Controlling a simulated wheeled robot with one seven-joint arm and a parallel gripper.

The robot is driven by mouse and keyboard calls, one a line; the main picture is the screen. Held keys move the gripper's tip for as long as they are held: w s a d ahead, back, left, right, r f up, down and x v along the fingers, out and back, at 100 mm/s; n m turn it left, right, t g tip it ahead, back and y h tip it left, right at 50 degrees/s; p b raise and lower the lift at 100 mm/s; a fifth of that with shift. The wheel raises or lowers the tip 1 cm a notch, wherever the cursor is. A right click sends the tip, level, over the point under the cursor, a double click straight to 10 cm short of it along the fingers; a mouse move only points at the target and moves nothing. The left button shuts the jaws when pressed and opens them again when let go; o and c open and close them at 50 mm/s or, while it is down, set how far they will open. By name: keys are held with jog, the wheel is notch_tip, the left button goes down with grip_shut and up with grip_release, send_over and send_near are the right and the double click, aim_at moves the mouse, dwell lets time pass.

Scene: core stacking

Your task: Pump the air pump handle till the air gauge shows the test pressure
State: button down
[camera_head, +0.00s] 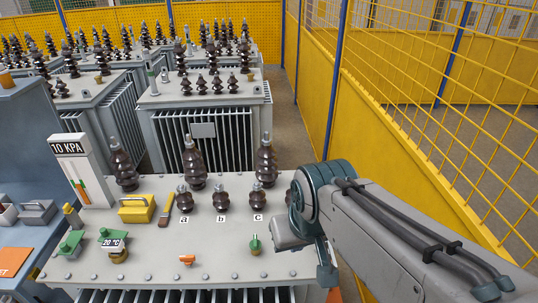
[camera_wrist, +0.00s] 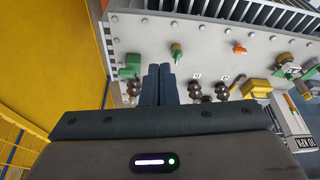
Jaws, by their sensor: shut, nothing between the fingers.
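The air gauge (camera_head: 69,170) is a white upright board at the left of the grey transformer lid, headed "10 KPA". It has an orange bar and a green bar side by side; their exact levels are too small to read. It also shows upside down at the right of the wrist view (camera_wrist: 296,122). A green fitting (camera_wrist: 130,67) beside my fingers may be the air pump; I cannot make out its handle, and my arm covers that area in the head view. My gripper (camera_wrist: 158,68) is shut and empty, its fingers together above the lid's right end.
The lid (camera_head: 150,262) carries dark bushings (camera_head: 194,165), a yellow box (camera_head: 136,208), an orange valve handle (camera_head: 187,260) and a green one (camera_head: 255,244). A yellow mesh fence (camera_head: 420,170) runs close along the right. Other transformers (camera_head: 203,110) stand behind.

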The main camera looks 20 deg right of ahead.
jog(key=w+d+r+m+g+b, duration=0.1)
jog(key=w+d+r+b, duration=0.1)
jog(key=w+d, duration=0.2)
jog(key=w+d+r+m+g+b, duration=0.1)
jog(key=w+d, duration=0.3)
jog(key=w, duration=0.7)
jog(key=shift+d+r+b, duration=0.35)
jog(key=shift+b, duration=0.05)
jog(key=f, duration=0.3)
jog(key=w+f, duration=0.1)
jog(key=f, duration=0.2)
jog(key=f+p, duration=0.1)
jog(key=f, duration=0.2)
jog(key=shift+w+d+f, duration=0.15)
jog(key=shift+w+f, duration=0.15)
jog(key=shift+f, duration=0.1)
jog(key=shift+s+a+f+p, duration=0.15)
jog(key=shift+s+f, duration=0.2)
jog(key=shift+f, duration=0.2)
jog(key=shift+s+f+p, duration=0.1)
jog(key=shift+s+f, duration=0.3)
jog(key=shift+f, duration=0.2)
jog(key=shift+s+a+f+p, duration=0.15)
jog(key=shift+s+f, duration=0.2)
jog(key=shift+f, duration=0.2)
jog(key=shift+d+f, duration=0.1)
jog(key=shift+d, duration=0.05)
